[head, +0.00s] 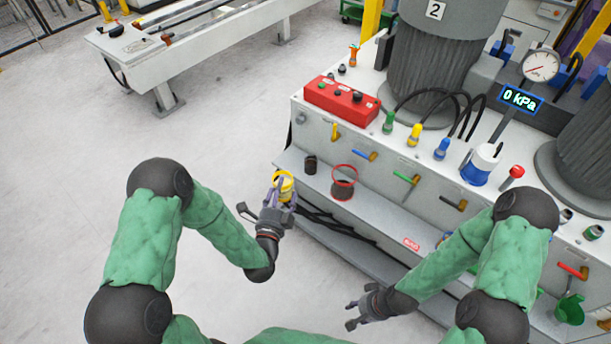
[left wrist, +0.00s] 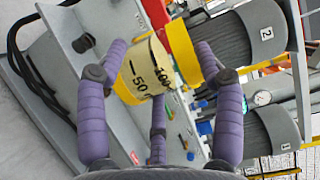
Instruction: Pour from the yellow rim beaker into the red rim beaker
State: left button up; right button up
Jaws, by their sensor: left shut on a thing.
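The yellow rim beaker (head: 284,184) is held in my left gripper (head: 276,198), near the front left end of the machine's shelf. In the left wrist view the beaker (left wrist: 148,72) sits between the purple fingers (left wrist: 155,85); it shows a yellow rim band and black volume marks, and it lies tilted across the picture. Its contents are hidden. The red rim beaker (head: 343,184) stands upright on the shelf, to the right of the held beaker and apart from it, with something dark in its lower part. My right gripper (head: 357,313) is empty with its fingers spread, low in the head view.
A small dark cup (head: 310,165) stands on the shelf (head: 375,222) just left of the red rim beaker. Above are a red control box (head: 342,99), coloured valve handles and a gauge (head: 540,65). Black hoses (head: 335,222) hang below the shelf.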

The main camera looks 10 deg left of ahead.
aim_at(345, 177)
jog(key=j+z, duration=0.1)
jog(key=z, duration=0.25)
jog(key=j+z, duration=0.1)
jog(key=z, duration=0.3)
jog(key=i+j+z, duration=0.1)
jog(key=z, duration=0.25)
jog(key=j+z, duration=0.25)
jog(key=j, duration=0.25)
jog(key=j+z, duration=0.2)
jog(key=j, duration=0.25)
jog(key=k+j+z, duration=0.25)
jog(key=j, duration=0.25)
jog(key=j+z, duration=0.2)
jog(key=j, duration=0.25)
jog(key=k+j, duration=0.1)
jog(key=j, duration=0.2)
jog(key=k+j, duration=0.1)
jog(key=j, duration=0.2)
